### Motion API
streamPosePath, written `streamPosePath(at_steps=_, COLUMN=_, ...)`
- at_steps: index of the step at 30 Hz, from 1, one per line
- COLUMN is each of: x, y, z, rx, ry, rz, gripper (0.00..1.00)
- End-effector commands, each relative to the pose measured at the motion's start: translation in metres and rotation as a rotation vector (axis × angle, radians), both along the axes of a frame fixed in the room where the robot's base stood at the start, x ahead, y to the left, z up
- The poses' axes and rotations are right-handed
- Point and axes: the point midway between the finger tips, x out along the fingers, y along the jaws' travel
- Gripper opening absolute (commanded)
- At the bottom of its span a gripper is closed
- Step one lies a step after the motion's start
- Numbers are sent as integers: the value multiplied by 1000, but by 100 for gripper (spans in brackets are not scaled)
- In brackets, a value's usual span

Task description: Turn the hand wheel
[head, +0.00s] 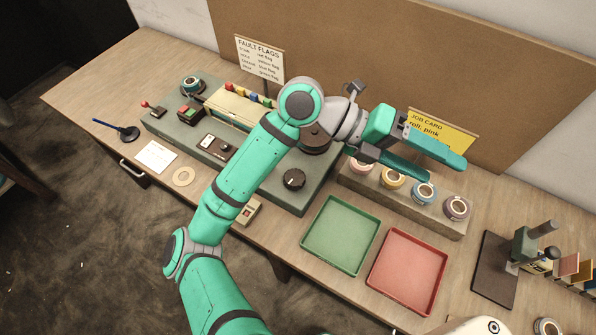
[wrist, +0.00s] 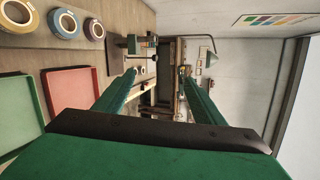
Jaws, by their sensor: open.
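A dark round knob (head: 293,178) sits on the front right of the grey-green machine base (head: 265,200). A larger dark brown round part (head: 316,143) stands behind it, partly hidden by my arm. I cannot tell for certain which of the two is the hand wheel. My gripper (head: 446,170) is open and empty, right of both, in the air by the tape rolls and job card. In the wrist view its two fingers (wrist: 158,74) are spread apart with nothing between them. Neither round part shows there.
A stepped block with tape rolls (head: 424,193) stands below my gripper. A green tray (head: 341,236) and a red tray (head: 407,271) lie in front. The job card (head: 440,130) reads "roll: pink". A dark stand (head: 495,268) is at right.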

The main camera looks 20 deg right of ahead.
Motion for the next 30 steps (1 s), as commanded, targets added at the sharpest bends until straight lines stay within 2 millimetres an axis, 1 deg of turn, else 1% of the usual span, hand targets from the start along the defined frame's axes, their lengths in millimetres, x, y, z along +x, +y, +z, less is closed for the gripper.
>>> streamPosePath(at_steps=1, x=10, y=5, z=-13, rx=82, ry=-55, rz=11, gripper=63)
streamPosePath(at_steps=5, x=38, y=24, z=-46, rx=290, ry=-176, rz=49, gripper=63)
streamPosePath(at_steps=8, x=65, y=46, z=-68, rx=454, ry=-265, rz=90, gripper=63)
streamPosePath(at_steps=11, x=94, y=74, z=-84, rx=619, ry=-352, rz=140, gripper=63)
streamPosePath(at_steps=12, x=106, y=86, z=-89, rx=682, ry=-385, rz=162, gripper=63)
streamPosePath(at_steps=14, x=123, y=105, z=-94, rx=776, ry=-431, rz=197, gripper=63)
streamPosePath(at_steps=15, x=134, y=118, z=-96, rx=834, ry=-460, rz=218, gripper=63)
streamPosePath(at_steps=18, x=157, y=147, z=-98, rx=956, ry=-519, rz=269, gripper=63)
streamPosePath(at_steps=21, x=173, y=169, z=-97, rx=1043, ry=-560, rz=309, gripper=63)
streamPosePath(at_steps=25, x=184, y=185, z=-95, rx=1104, ry=-587, rz=337, gripper=63)
streamPosePath(at_steps=28, x=186, y=189, z=-98, rx=1118, ry=-592, rz=343, gripper=63)
streamPosePath(at_steps=30, x=186, y=189, z=-105, rx=1119, ry=-592, rz=342, gripper=63)
